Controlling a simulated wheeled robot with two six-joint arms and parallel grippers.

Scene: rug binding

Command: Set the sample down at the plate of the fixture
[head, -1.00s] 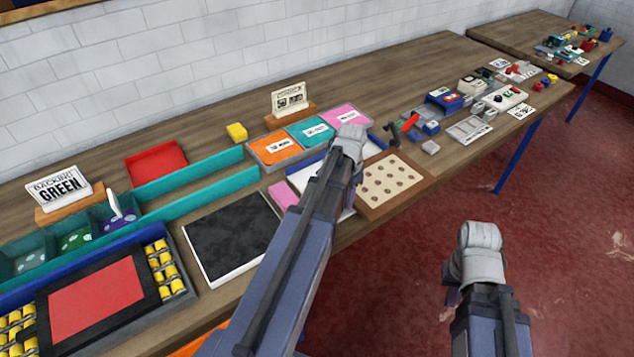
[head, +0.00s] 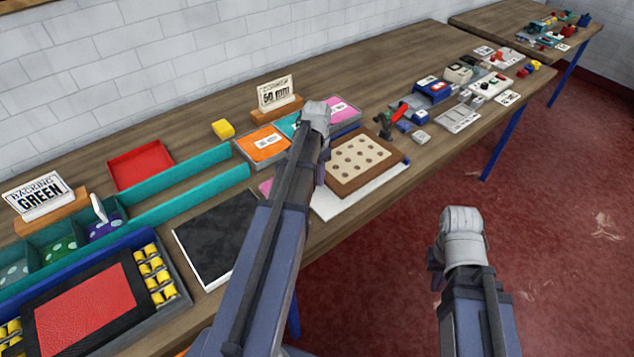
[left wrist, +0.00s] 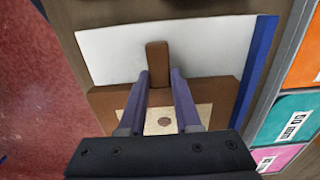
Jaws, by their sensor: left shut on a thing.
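The sample is a brown-bordered board (head: 365,160) with a cream, hole-dotted middle. In the head view it lies over the back of the white plate (head: 345,205) of the fixture, and bare plate shows along its front edge. My left gripper (left wrist: 159,74) is shut on the sample's brown tab (left wrist: 157,56). In the left wrist view the sample covers part of the plate (left wrist: 120,45) and reaches the blue fence (left wrist: 258,70). I cannot tell whether it touches the plate.
Orange, teal and pink swatches (head: 262,143) sit in a tray behind the plate. A black pad (head: 215,235) lies to the left, with a red panel and yellow spools beyond. Small tools and boxes (head: 430,90) stand to the right.

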